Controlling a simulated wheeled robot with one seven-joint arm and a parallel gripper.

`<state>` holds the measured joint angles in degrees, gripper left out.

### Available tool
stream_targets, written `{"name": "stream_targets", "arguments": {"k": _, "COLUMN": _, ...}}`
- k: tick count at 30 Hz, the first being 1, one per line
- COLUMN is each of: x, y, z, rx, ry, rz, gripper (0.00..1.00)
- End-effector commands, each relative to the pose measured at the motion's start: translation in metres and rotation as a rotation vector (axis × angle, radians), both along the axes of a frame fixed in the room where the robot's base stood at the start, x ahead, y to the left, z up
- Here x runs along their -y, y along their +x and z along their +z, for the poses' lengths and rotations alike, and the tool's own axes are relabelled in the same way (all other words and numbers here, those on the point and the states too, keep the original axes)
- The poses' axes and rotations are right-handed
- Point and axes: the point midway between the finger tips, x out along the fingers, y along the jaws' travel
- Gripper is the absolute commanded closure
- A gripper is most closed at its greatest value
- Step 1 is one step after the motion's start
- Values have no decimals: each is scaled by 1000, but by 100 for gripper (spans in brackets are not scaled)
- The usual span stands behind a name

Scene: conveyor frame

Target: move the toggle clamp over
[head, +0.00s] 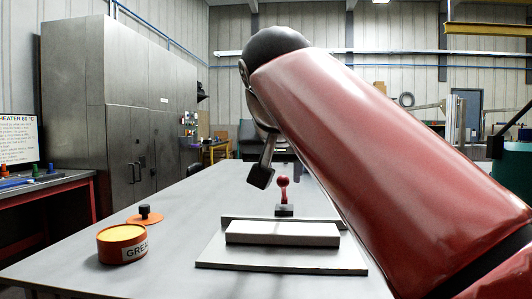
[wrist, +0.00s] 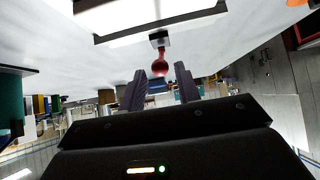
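The toggle clamp (head: 284,194) has a red ball-ended handle on a dark base and stands upright at the back edge of the fixture plate. In the wrist view its red handle (wrist: 160,66) shows between and just past my gripper's fingertips (wrist: 159,78). The two dark fingers are apart, with nothing held between them. In the head view one dark finger (head: 261,176) hangs just left of the clamp's handle; the rest of the gripper is mostly hidden by my red arm. A pale bar (head: 283,233) lies on the fixture plate (head: 280,264) in front of the clamp.
An orange grease tin (head: 121,244) and an orange lid with a black knob (head: 145,216) sit on the left of the grey table (head: 60,270). The table's middle left is clear. A red bench (head: 50,200) stands beyond at far left.

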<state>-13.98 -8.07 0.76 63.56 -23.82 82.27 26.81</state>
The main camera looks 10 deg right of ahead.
Motion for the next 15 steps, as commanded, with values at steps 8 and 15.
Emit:
{"name": "stream_targets", "arguments": {"k": 8, "x": 4, "y": 13, "z": -12, "rx": 0, "ry": 0, "rz": 0, "gripper": 86}}
{"name": "stream_targets", "arguments": {"k": 15, "x": 4, "y": 13, "z": -11, "rx": 1, "ry": 0, "rz": 1, "gripper": 92}}
